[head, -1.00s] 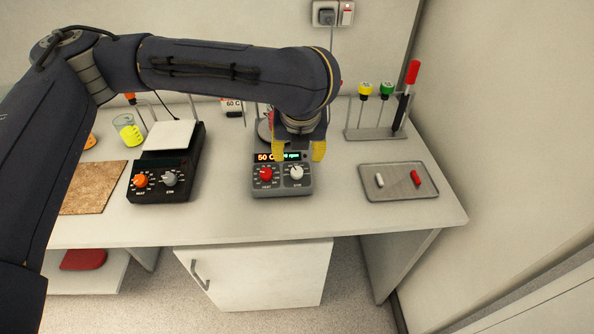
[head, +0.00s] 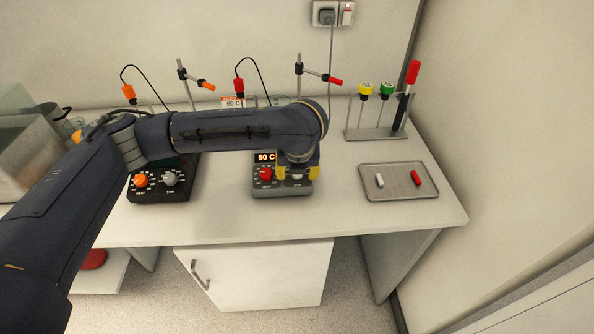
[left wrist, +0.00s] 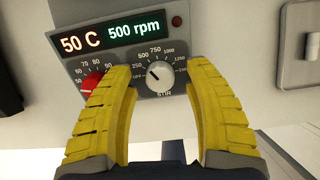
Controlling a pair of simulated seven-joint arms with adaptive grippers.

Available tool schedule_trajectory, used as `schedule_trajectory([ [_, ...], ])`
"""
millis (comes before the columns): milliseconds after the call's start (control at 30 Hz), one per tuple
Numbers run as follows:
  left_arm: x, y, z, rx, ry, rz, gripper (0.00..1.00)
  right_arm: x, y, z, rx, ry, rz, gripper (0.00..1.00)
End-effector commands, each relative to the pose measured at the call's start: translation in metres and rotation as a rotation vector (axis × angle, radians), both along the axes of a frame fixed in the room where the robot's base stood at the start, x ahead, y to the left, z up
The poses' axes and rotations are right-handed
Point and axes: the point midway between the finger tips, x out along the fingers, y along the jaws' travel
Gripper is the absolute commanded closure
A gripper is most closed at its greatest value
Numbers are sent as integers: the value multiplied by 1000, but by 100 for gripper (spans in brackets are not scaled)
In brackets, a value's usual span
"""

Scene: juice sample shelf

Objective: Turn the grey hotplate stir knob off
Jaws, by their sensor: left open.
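The grey hotplate (head: 265,188) stands near the middle of the bench, partly hidden by my left arm. In the left wrist view its display (left wrist: 110,38) reads 50 C and 500 rpm. Its white stir knob (left wrist: 160,75), labelled STIR, sits between the yellow fingertips; its pointer aims up and left. The red heat knob (left wrist: 91,82) is partly behind one finger. My left gripper (head: 298,174) is open, with one finger on each side of the stir knob; it also shows in the left wrist view (left wrist: 160,88). I cannot tell whether a finger touches the knob. My right gripper is not in view.
A black hotplate (head: 143,197) with an orange and a grey knob stands to the left. A grey tray (head: 398,193) with a white and a red stir bar lies to the right. Behind it is a rack (head: 375,133) of capped tools. The front bench strip is clear.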

Motion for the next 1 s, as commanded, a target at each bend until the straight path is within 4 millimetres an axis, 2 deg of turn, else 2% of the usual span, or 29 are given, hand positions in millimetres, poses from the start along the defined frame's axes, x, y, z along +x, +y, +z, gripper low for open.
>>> schedule_trajectory([
  [500, 2, 0, -5, 0, -1, 1, 49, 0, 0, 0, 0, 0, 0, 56],
  [933, 2, 0, -5, 0, -1, 1, 99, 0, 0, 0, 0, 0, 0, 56],
  [1000, 2, 0, -5, 0, -1, 1, 100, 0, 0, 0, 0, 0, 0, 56],
])
